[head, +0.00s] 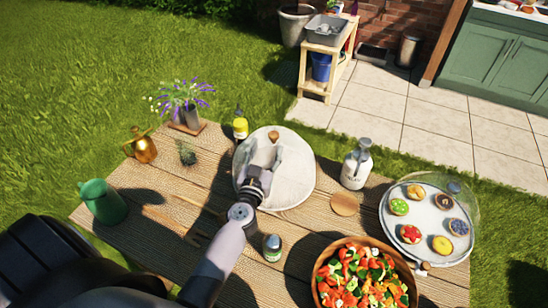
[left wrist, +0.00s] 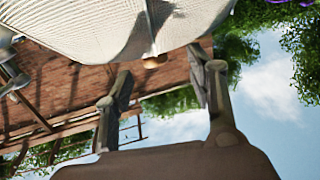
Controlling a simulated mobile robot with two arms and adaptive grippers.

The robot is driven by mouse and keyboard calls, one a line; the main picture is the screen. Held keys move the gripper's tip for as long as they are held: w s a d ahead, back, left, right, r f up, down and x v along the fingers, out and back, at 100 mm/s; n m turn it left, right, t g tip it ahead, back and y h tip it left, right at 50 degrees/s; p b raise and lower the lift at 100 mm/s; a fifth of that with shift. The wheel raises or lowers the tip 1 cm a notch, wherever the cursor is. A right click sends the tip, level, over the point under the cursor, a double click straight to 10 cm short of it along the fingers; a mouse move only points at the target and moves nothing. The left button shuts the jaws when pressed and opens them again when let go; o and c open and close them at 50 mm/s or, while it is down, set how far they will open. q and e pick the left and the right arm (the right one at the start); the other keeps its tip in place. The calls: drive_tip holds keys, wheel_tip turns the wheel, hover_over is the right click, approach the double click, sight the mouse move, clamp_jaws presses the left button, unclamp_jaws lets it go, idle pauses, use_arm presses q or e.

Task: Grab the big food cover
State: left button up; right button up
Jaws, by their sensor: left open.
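The big food cover (head: 298,172) is a round, pale mesh dome with a small wooden knob (head: 273,135). It stands near the back middle of the wooden table. My left gripper (head: 264,157) is over the cover, fingers toward the knob, and hides part of the mesh. In the left wrist view the cover (left wrist: 105,28) fills the top, and its knob (left wrist: 155,62) shows between and beyond the open fingers of my left gripper (left wrist: 160,88). The fingers look empty; I cannot tell whether they touch the mesh. My right gripper is not in view.
A salad bowl (head: 318,272) stands at the front right, a tart plate (head: 395,233) under a clear cover at the right. A white bottle (head: 356,164), yellow bottle (head: 240,125) and small jar (head: 272,248) stand near the cover. A green jug (head: 103,202) is at the left.

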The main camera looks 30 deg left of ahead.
sight(273, 139)
use_arm(q)
drive_tip(key=shift+d+b+x, duration=0.2)
drive_tip(key=shift+x, duration=1.15)
drive_tip(key=shift+d+b+x, duration=0.15)
drive_tip(key=shift+b+x, duration=0.05)
drive_tip(key=shift+x, duration=1.2)
clamp_jaws()
